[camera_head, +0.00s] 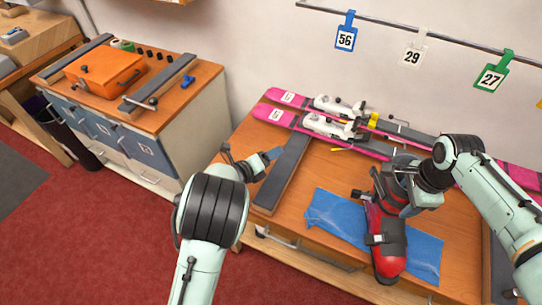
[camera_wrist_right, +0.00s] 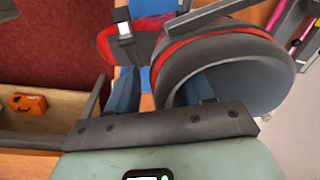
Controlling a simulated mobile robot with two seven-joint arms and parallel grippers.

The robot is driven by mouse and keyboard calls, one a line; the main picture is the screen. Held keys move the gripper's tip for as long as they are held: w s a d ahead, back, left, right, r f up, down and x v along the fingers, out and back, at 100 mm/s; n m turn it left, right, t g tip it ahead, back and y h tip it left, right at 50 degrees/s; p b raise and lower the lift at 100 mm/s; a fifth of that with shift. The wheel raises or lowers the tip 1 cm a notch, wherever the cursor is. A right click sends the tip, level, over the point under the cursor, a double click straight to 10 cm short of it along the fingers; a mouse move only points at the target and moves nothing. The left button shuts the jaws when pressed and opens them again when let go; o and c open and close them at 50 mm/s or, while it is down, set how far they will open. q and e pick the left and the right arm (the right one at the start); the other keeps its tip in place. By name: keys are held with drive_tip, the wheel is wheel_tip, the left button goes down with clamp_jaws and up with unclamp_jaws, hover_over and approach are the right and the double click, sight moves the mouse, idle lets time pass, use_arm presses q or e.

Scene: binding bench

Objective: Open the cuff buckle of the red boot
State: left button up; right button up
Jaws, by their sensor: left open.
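The red boot (camera_head: 388,258) with black and grey parts lies along a blue cloth on the bench. A dark lever (camera_head: 361,194) sticks out left of its cuff (camera_wrist_right: 240,50). A grey buckle (camera_head: 378,239) sits lower on the boot. My left gripper (camera_head: 252,160) is open and empty, left of the boot and apart from it. My right gripper (camera_head: 408,178) is at the cuff. In the right wrist view its fingers (camera_wrist_right: 162,92) stand apart on either side of the cuff wall, with a gap beside the left finger; contact is unclear.
Pink skis (camera_head: 280,116) with white bindings lie across the back of the bench. A dark bar (camera_head: 284,172) lies left of the blue cloth (camera_head: 335,219). Numbered tags (camera_head: 346,38) hang from a rail above. A cabinet (camera_head: 165,150) with an orange case (camera_head: 103,74) stands left, across a floor gap.

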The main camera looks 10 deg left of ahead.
use_arm(q)
drive_tip(key=r+p, duration=0.1)
drive_tip(key=r, duration=0.1)
drive_tip(key=w+r+p, duration=0.1)
drive_tip(key=shift+w+r, duration=0.2)
drive_tip(key=shift+r, duration=0.2)
use_arm(e)
wheel_tip(320, 180, up, 13)
drive_tip(key=s, duration=0.1)
drive_tip(key=shift+s+r, duration=0.15)
drive_tip(key=shift+r, duration=0.05)
drive_tip(key=shift+d, duration=0.1)
